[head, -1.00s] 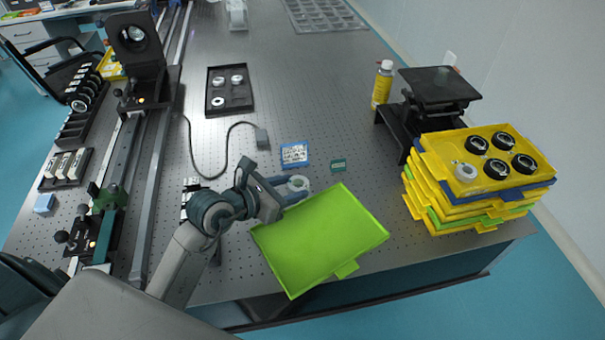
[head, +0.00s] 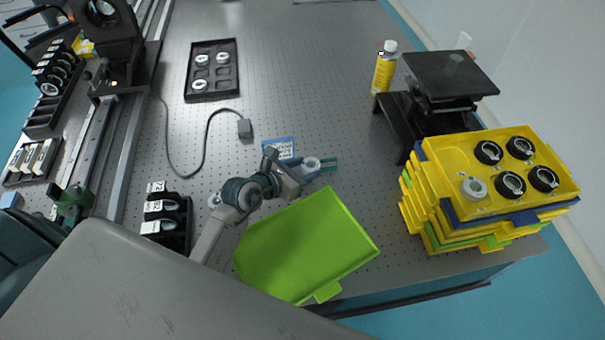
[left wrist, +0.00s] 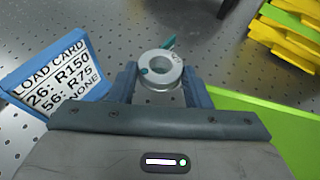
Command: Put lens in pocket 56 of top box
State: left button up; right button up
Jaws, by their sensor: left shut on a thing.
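The lens, a small pale ring-shaped mount (head: 312,163), is held in my left gripper (head: 305,169). In the left wrist view the lens (left wrist: 176,75) sits between the two blue fingers (left wrist: 158,84), which are shut on it, with a teal mark on its rim. It appears above the table, in front of a small teal plate (head: 328,165). The top box (head: 450,160) is the yellow box on the stack at right, well apart from the gripper. It holds several black-ringed lenses and one pale ring (head: 473,189). Its pocket numbers are too small to read. My right gripper is not in view.
A blue-framed load card (left wrist: 55,75) lies beside the gripper, with lines for 26 and 56. A green tray (head: 305,245) is at the front edge. A black tray (head: 212,92) lies further back.

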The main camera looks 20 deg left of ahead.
pick_arm(q)
jog(key=f, duration=0.3)
jog(key=shift+w+f, duration=0.2)
jog(key=shift+f, duration=0.4)
jog(key=o, duration=0.7)
jog(key=shift+s+r, duration=0.1)
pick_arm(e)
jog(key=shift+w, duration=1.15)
